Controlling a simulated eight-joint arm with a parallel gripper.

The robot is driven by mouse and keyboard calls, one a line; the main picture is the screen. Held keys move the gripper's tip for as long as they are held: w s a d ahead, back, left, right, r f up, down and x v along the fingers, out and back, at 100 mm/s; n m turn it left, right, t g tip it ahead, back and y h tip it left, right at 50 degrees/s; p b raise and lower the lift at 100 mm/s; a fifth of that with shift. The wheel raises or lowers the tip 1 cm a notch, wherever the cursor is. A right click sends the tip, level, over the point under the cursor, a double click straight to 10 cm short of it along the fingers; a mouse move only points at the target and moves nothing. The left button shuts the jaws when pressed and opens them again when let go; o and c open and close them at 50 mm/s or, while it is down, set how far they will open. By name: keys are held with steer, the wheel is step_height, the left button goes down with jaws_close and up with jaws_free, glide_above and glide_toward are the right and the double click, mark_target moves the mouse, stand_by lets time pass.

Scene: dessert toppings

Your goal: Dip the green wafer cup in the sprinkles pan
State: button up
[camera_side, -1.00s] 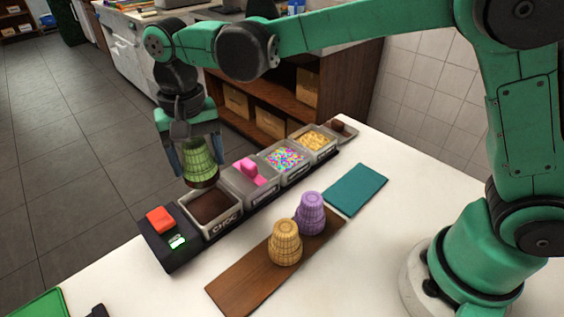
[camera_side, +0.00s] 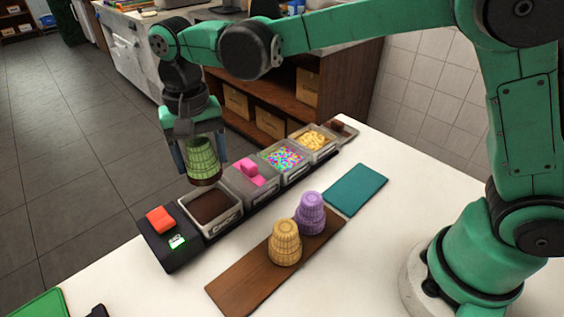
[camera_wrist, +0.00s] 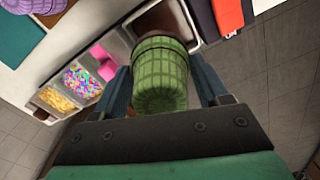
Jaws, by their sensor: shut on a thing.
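The green wafer cup (camera_side: 202,156) is held mouth down in my gripper (camera_side: 203,163), which is shut on it. The cup's lower rim is dark brown. It hangs above the far edge of the brown pan marked CHOC (camera_side: 212,207), apart from the brown fill as far as I can tell. The wrist view shows the cup (camera_wrist: 160,80) between both fingers. The sprinkles pan (camera_side: 285,159), with many-coloured bits, stands farther right along the row. It also shows in the wrist view (camera_wrist: 82,82) at left.
A pan with a pink block (camera_side: 248,174) stands between the brown and sprinkles pans. A pan of yellow pieces (camera_side: 313,138) is beyond. A tan cup (camera_side: 285,242) and a purple cup (camera_side: 310,213) stand on a wooden board (camera_side: 240,285). A teal mat (camera_side: 356,189) lies clear.

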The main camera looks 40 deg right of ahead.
steer(key=d+m, duration=0.1)
steer(key=d, duration=0.2)
steer(key=d+m, duration=0.1)
steer(key=d, duration=0.2)
steer(key=w+d+m, duration=0.1)
steer(key=d, duration=0.2)
steer(key=shift+d+f, duration=0.15)
steer(key=shift+f, duration=0.05)
steer(key=s+d+m, duration=0.1)
steer(key=d+m, duration=0.2)
steer(key=d, duration=0.5)
steer(key=shift+f, duration=2.95)
steer(key=shift+f, duration=0.2)
steer(key=shift+f, duration=0.9)
steer(key=shift+r, duration=2)
